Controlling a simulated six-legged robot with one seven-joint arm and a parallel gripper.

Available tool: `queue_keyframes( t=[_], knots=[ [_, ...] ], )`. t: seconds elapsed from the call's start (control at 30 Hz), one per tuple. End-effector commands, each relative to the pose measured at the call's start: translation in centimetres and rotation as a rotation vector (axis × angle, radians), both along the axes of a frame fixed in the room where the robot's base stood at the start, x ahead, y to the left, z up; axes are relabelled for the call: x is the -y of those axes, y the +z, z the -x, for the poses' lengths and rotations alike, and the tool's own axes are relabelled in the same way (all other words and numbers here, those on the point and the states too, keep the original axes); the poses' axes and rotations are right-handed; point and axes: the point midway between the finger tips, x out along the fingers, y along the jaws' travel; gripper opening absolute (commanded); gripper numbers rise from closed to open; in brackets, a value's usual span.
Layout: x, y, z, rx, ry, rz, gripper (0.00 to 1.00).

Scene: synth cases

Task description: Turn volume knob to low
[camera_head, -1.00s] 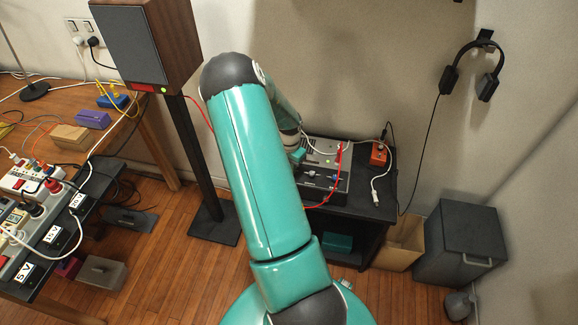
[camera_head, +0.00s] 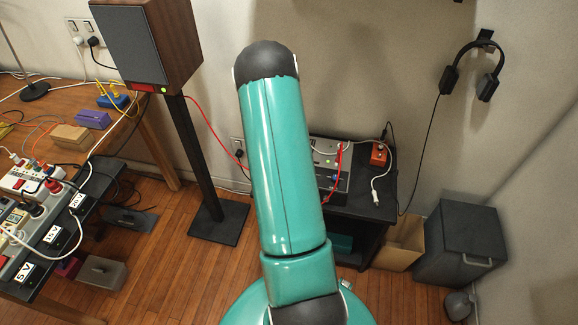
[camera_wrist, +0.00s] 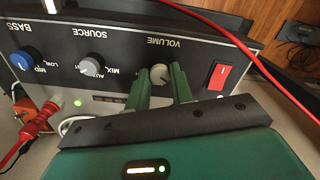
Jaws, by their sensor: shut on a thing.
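The wrist view shows the amplifier's dark front panel upside down. The grey volume knob (camera_wrist: 160,75) sits beneath the VOLUME label. My gripper (camera_wrist: 160,79) has its two green fingers on either side of this knob, shut on it. The knob's pointer is too small to read surely. In the head view the grey amplifier (camera_head: 324,149) stands on the black stand, partly behind my teal arm. My gripper and the volume knob are hidden there behind the arm.
A red rocker switch (camera_wrist: 220,77) is just right of the volume knob. The grey source knob (camera_wrist: 93,65) and blue bass knob (camera_wrist: 22,61) are to its left. A red cable (camera_wrist: 235,38) crosses the panel. A speaker (camera_head: 150,45) stands left of my arm.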

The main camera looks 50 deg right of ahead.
Motion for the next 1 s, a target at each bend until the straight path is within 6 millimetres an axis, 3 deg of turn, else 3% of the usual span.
queue_keyframes(
  t=[0.57, 0.6, 0.7, 1.0],
  knots=[
    [-0.12, -0.07, 0.01, -0.001, 0.046, -0.003, 0.00],
    [-0.12, -0.07, 0.01, -0.001, 0.046, -0.003, 0.25],
    [-0.11, -0.06, 0.01, -0.001, 0.046, -0.003, 0.44],
    [-0.04, 0.07, 0.00, -0.001, 0.044, -0.001, 0.45]
  ],
)
